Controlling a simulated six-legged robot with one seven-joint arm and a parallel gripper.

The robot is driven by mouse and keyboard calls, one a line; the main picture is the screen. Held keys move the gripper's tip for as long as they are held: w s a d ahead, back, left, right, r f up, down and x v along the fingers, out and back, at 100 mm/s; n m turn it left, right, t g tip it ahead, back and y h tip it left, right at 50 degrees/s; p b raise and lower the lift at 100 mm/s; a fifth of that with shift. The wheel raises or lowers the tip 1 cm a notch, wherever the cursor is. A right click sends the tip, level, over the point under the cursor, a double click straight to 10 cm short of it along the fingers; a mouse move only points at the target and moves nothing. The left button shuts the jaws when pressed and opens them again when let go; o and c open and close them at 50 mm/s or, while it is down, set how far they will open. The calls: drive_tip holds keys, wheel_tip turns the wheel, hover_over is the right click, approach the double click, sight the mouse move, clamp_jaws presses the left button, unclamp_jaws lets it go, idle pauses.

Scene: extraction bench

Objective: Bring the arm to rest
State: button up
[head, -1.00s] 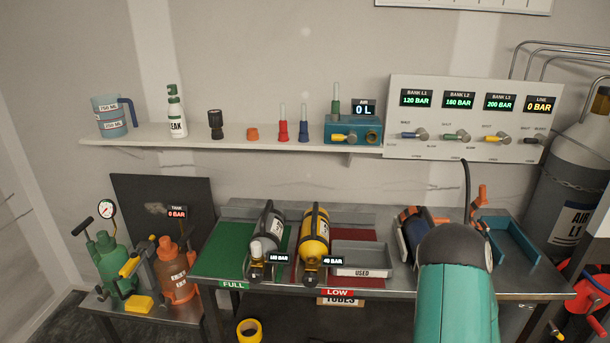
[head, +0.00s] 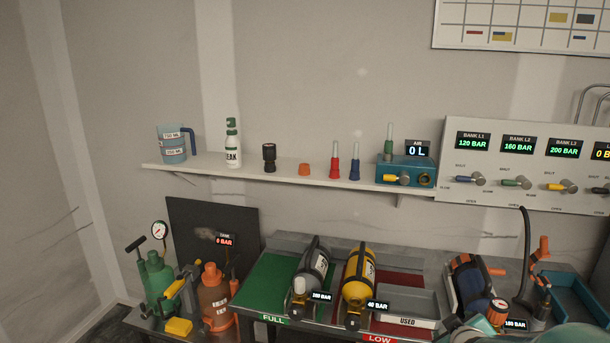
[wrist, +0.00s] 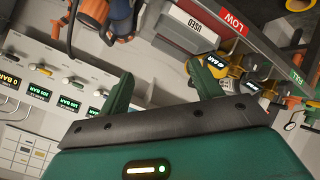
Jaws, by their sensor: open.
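My gripper (wrist: 162,92) shows in the wrist view with its two green fingers spread apart and nothing between them. In that view the scene is turned over, with the bench at the top and the bank panel at the left. In the head view only a green part of my arm shows at the bottom right edge; the fingers are out of that view.
The bench holds a grey cylinder (head: 311,274) on a green mat, a yellow cylinder (head: 358,276) on a red mat, a USED tray (head: 408,321) and a blue tray (head: 580,298). A shelf (head: 290,182) and a bank panel (head: 520,165) are behind.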

drive_tip(key=s+a+r+m+g+y, duration=0.2)
drive_tip(key=s+a+r, duration=0.2)
drive_tip(key=s+a, duration=0.5)
drive_tip(key=s+a+r+m+g+y, duration=0.1)
drive_tip(key=s+a+r+m+g, duration=0.1)
drive_tip(key=s+a+r, duration=0.3)
drive_tip(key=s+a+g, duration=0.1)
drive_tip(key=s+a, duration=0.3)
drive_tip(key=s, duration=0.1)
drive_tip(key=shift+a+r+m+y, duration=0.3)
drive_tip(key=shift+a+m+y, duration=0.05)
drive_tip(key=shift+m+y, duration=0.05)
